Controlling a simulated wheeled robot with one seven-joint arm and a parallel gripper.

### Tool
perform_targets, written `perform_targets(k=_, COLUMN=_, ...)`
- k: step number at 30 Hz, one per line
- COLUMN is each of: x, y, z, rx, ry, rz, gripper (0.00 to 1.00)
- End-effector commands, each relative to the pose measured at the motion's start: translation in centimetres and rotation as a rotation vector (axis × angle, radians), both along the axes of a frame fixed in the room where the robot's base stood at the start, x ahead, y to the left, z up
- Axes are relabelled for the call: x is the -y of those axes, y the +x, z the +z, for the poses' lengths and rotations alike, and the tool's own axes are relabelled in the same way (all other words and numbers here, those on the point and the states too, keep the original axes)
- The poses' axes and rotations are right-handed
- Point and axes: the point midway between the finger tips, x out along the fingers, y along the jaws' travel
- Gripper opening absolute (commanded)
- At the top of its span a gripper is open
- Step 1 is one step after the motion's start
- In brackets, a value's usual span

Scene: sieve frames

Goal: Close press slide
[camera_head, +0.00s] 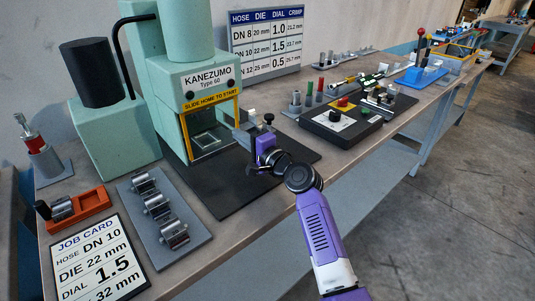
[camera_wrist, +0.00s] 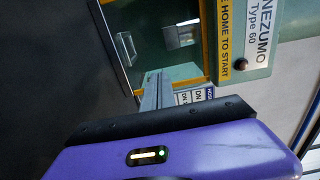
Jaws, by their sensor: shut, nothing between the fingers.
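The pale green press (camera_head: 208,52), marked KANEZUMO Type 60, stands on a black base plate. A yellow-edged opening sits below its yellow SLIDE HOME TO START label (camera_head: 213,97). A pale, flat framed part (camera_head: 207,141), which looks like the slide, lies low in that opening; how far in it sits, I cannot tell. My gripper (camera_head: 238,133) is shut and empty at the right side of the opening. In the wrist view its grey fingers (camera_wrist: 155,90) point towards the yellow-edged opening; I cannot tell whether they touch anything.
A grey plate with several metal dies (camera_head: 158,212), an orange holder (camera_head: 80,206) and the job card (camera_head: 96,262) lie at the left front. A black control box (camera_head: 341,121) stands to the right. The black base plate (camera_head: 228,200) is bare in front.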

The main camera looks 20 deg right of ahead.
Motion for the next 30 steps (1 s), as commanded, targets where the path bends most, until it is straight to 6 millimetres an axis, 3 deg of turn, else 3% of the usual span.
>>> perform_targets(k=18, x=2.9, y=-8.3, z=-0.1, rx=-0.001, ry=0.000, rz=-0.002, gripper=0.00)
perform_targets(k=30, x=3.8, y=-9.2, z=0.4, rx=0.033, ry=-0.053, rz=-0.028, gripper=0.00)
